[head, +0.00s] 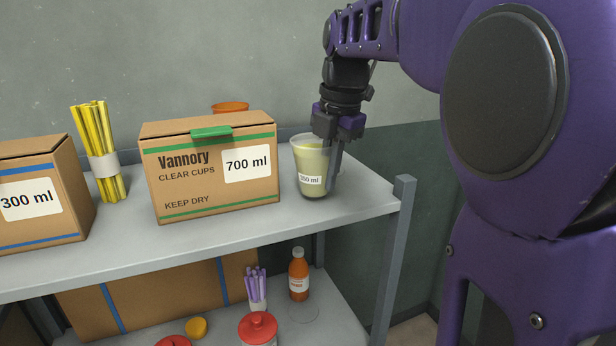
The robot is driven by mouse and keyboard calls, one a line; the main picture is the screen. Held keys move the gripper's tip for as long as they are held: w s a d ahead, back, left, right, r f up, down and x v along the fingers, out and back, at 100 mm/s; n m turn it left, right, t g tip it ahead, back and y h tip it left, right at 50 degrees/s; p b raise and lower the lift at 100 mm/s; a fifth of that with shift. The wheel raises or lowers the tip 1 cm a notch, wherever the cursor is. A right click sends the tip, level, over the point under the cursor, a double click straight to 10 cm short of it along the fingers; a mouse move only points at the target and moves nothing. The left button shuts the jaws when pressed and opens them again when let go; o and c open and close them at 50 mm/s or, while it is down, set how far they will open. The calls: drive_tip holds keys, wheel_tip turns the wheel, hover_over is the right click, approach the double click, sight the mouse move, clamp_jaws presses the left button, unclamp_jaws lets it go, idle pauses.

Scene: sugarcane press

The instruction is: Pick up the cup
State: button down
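A clear plastic cup (310,170) with pale yellow-green contents and a white "350 ml" label stands upright on the upper shelf, just right of the "Vannory" box. My gripper (333,178) points down at the cup's right side. One grey finger reaches down along that side and overlaps it in the head view. The other finger is not clearly visible. I cannot tell whether the fingers touch or grip the cup. The cup's base appears to rest on the shelf.
The "700 ml" cardboard box (212,190) stands close left of the cup, with an orange item (230,107) behind it. Yellow sticks (104,170) and a "300 ml" box (40,225) are farther left. A grey shelf post (394,250) rises at the right corner.

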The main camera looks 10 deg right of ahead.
drive_tip(key=shift+r+p, duration=1.1)
drive_tip(key=shift+r, duration=2.85)
wheel_tip(320, 180, up, 3)
drive_tip(key=shift+r+p, duration=0.1)
drive_tip(key=shift+p, duration=1.1)
drive_tip(key=shift+s+d, duration=0.15)
